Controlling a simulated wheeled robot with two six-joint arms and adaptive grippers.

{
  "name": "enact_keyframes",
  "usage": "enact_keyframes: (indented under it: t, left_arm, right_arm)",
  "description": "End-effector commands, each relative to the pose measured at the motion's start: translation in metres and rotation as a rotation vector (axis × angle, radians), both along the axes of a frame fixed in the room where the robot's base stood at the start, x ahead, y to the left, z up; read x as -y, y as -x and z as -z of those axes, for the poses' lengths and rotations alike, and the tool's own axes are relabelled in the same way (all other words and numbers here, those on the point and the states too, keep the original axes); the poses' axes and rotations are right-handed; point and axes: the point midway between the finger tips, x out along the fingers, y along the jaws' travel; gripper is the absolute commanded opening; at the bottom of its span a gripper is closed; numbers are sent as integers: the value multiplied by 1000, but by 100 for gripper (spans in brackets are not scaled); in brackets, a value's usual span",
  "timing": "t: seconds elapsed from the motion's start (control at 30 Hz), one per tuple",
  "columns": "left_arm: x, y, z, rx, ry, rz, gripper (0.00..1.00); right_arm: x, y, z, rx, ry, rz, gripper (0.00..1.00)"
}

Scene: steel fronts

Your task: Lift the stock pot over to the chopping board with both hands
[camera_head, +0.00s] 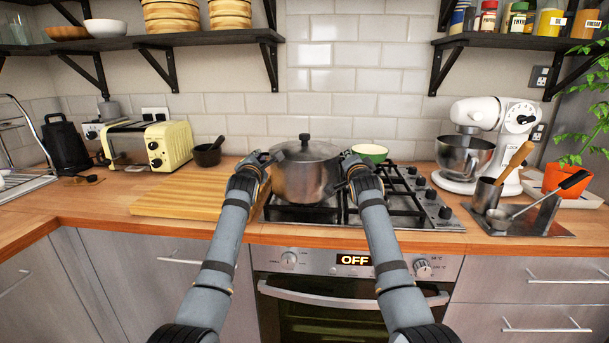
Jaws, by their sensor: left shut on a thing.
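The stock pot (304,183) is a steel pot with a dark-knobbed lid, upright over the left part of the hob; I cannot tell if its base touches the grate. My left gripper (262,160) is shut on the pot's left side, at the handle, which it hides. My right gripper (350,163) is at the pot's right side, by the other handle; its fingers are too small and covered to show whether they are shut. The wooden chopping board (165,203) lies flat on the counter left of the hob, bare on top.
The black gas hob (400,207) has a green bowl (371,152) at its back. A cream toaster (150,146) and a dark mortar (207,155) stand behind the board. A white stand mixer (490,140) and a steel utensil holder (487,194) are at the right. Shelves hang above.

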Motion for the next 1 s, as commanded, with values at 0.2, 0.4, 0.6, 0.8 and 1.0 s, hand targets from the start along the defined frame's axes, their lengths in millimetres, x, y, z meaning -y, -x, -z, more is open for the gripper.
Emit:
enact_keyframes:
  t: [0.2,0.4,0.6,0.8,1.0]
  left_arm:
    - [-1,0,-1,2,1,-1,0]
    - [-1,0,-2,2,2,-1,0]
    - [-1,1,-12,17,2,0,0]
    - [-1,1,-20,16,3,-1,0]
    - [-1,1,-33,17,4,-1,0]
  right_arm:
    - [1,0,4,-6,3,2,0]
    - [1,0,5,-7,4,2,0]
    - [1,0,-5,6,4,2,0]
    - [2,0,-12,5,5,2,0]
    - [2,0,-26,7,5,2,0]
